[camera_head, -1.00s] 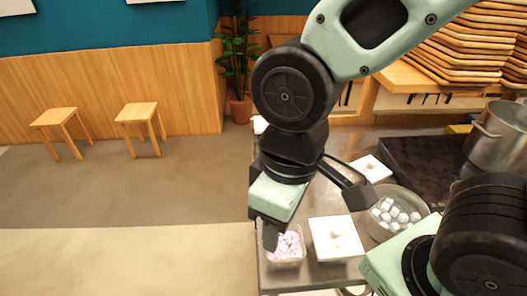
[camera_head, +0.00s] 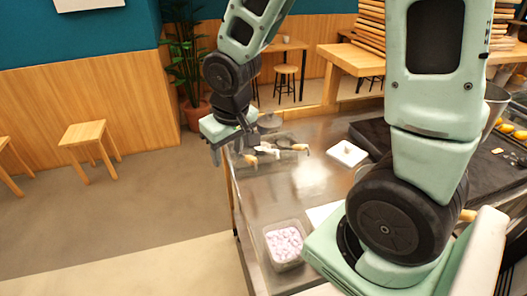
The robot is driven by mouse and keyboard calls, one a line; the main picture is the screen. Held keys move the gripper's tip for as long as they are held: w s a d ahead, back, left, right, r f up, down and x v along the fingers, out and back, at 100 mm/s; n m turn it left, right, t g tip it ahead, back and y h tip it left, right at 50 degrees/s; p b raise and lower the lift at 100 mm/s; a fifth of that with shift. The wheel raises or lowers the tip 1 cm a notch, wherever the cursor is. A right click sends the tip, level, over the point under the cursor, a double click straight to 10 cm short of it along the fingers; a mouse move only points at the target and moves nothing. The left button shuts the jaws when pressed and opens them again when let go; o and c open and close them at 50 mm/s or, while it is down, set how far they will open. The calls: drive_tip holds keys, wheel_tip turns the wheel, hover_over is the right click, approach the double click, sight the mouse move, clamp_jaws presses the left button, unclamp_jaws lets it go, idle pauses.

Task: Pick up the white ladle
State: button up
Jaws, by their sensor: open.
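Several utensils with wooden handle ends lie close together at the far left of the steel counter (camera_head: 315,185). A pale one among them, which looks like the white ladle (camera_head: 264,149), is small and partly hidden, so I cannot make out its full shape. My gripper (camera_head: 232,148) is open and empty. It hangs at the counter's far left edge, just left of the utensils and apart from the pale one as far as I can tell.
A tub of pale pink cubes (camera_head: 285,245) stands at the counter's near left. A white square dish (camera_head: 347,153) sits behind my arm's elbow. A dark round item (camera_head: 269,121) is behind the utensils. A black tray area lies at right. Mid-counter is clear.

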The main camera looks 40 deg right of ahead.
drive_tip(key=w+d+f+m, duration=0.1)
drive_tip(key=w+d+m, duration=0.2)
drive_tip(key=d, duration=0.7)
drive_tip(key=m+t+h+p, duration=0.1)
drive_tip(key=m+h+p, duration=0.1)
approach(271, 151)
drive_tip(key=w+d+f, duration=0.1)
drive_tip(key=f, duration=0.1)
drive_tip(key=w+d+f, duration=0.1)
drive_tip(key=f, duration=0.1)
drive_tip(key=w+d+f, duration=0.1)
drive_tip(key=f, duration=0.1)
drive_tip(key=shift+w+b, duration=0.3)
drive_tip(key=shift+p+x, duration=0.9)
drive_tip(key=shift+x, duration=2.3)
drive_tip(key=shift+s, duration=0.1)
drive_tip(key=shift+d, duration=0.1)
clamp_jaws()
